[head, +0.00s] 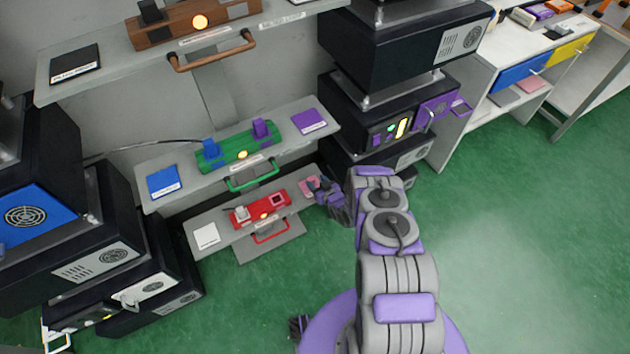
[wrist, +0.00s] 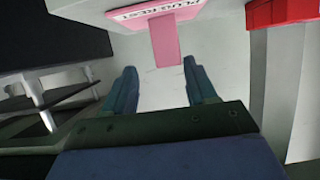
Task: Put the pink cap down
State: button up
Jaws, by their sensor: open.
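The pink cap (wrist: 166,40) shows in the wrist view as a pink block beyond my fingertips, against a pink pad (wrist: 205,8) with a printed label. My gripper (wrist: 158,82) is open, with a gap between its fingers and nothing held in it. In the head view my gripper (head: 322,193) is at the right end of the lowest shelf, beside a small pink patch (head: 307,184). I cannot separate cap from pad there. The red fixture (head: 262,209) is just left, with a pink-edged square socket on its right part and a white cap (head: 241,214) on its left.
The lowest shelf (head: 222,247) carries a white pad (head: 206,236) at left. A red handle (head: 271,236) juts from its front. The shelf with the green fixture (head: 238,148) hangs above. Black equipment boxes (head: 372,112) stand close at right. Green floor is open at lower right.

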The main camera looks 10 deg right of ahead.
jog(key=p+v, duration=0.3)
jog(key=v, duration=0.7)
jog(key=w+d+r+g+h, duration=0.1)
jog(key=w+r+g, duration=0.15)
jog(key=r, duration=0.55)
jog(key=w+d+r+g+h, duration=0.1)
jog(key=w+r, duration=0.3)
jog(key=r, duration=0.3)
jog(key=s+r+g+h, duration=0.1)
jog(key=s+r+g, duration=0.15)
jog(key=r, duration=0.55)
jog(key=s+r+g+h, duration=0.1)
jog(key=s+r, duration=0.2)
jog(key=r, duration=0.6)
jog(key=s+a+r+m+g+h, duration=0.15)
jog(key=s+r+g, duration=0.25)
jog(key=s+r, duration=1.25)
jog(key=s+a+r+m+g, duration=0.1)
jog(key=s+a+r, duration=0.1)
jog(key=s, duration=1.1)
jog(key=s+a+r+m+g+y, duration=0.1)
jog(key=s+a+r+g, duration=0.1)
jog(key=s, duration=1.1)
notch_tip(320, 180, up, 2)
jog(key=shift+s+a+r+g, duration=0.1)
jog(key=shift+s+a+g, duration=0.2)
jog(key=shift+a, duration=0.3)
